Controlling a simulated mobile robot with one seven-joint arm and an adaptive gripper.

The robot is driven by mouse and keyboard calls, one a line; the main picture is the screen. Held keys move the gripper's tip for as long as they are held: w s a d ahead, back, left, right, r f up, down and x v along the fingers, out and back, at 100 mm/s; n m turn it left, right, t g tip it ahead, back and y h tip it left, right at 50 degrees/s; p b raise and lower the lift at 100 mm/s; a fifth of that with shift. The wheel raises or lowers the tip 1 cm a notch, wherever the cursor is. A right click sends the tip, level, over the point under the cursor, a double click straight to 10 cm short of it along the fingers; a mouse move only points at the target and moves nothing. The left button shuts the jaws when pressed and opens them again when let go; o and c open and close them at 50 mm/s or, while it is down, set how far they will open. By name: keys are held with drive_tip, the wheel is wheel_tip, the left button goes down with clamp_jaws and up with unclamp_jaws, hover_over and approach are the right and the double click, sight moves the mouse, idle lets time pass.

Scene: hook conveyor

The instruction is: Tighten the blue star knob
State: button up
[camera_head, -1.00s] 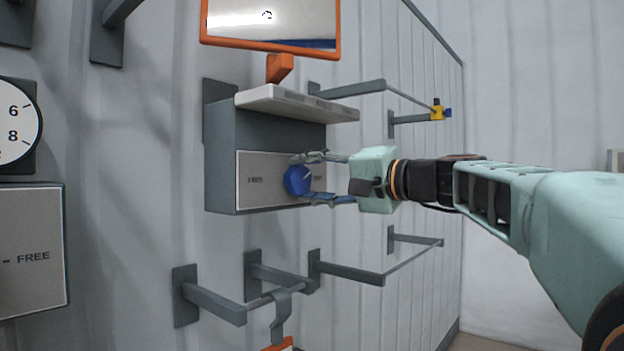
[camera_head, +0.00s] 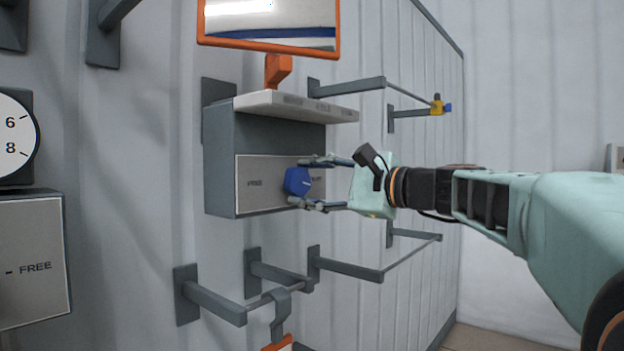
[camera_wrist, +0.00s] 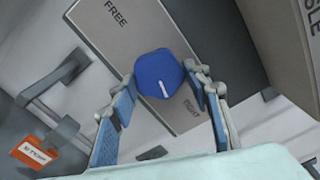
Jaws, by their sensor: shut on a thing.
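The blue star knob (camera_head: 297,181) sits on the front plate of a grey wall box, towards the plate's right end. My gripper (camera_head: 310,182) reaches in from the right, with one finger above the knob and one below it, shut on it. In the wrist view the knob (camera_wrist: 159,74) lies between the two blue-padded fingers (camera_wrist: 165,92). A white line on its face points down and slightly right, towards the word TIGHT on the plate. FREE is printed at the plate's other end (camera_wrist: 112,32).
A white shelf (camera_head: 300,106) juts out above the box, with an orange-framed panel (camera_head: 270,46) over it. Grey rail brackets (camera_head: 350,271) stick out below and right. An orange tag (camera_wrist: 38,152) hangs nearby. A second FREE plate (camera_head: 33,262) and a dial (camera_head: 14,137) are at left.

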drive_tip(key=shift+m, duration=0.3)
drive_tip(key=o, duration=1.2)
drive_tip(key=shift+c, duration=0.2)
drive_tip(key=shift+d, duration=0.1)
drive_tip(key=v, duration=0.7)
drive_tip(key=shift+s, duration=0.15)
drive_tip(key=shift+d, duration=0.2)
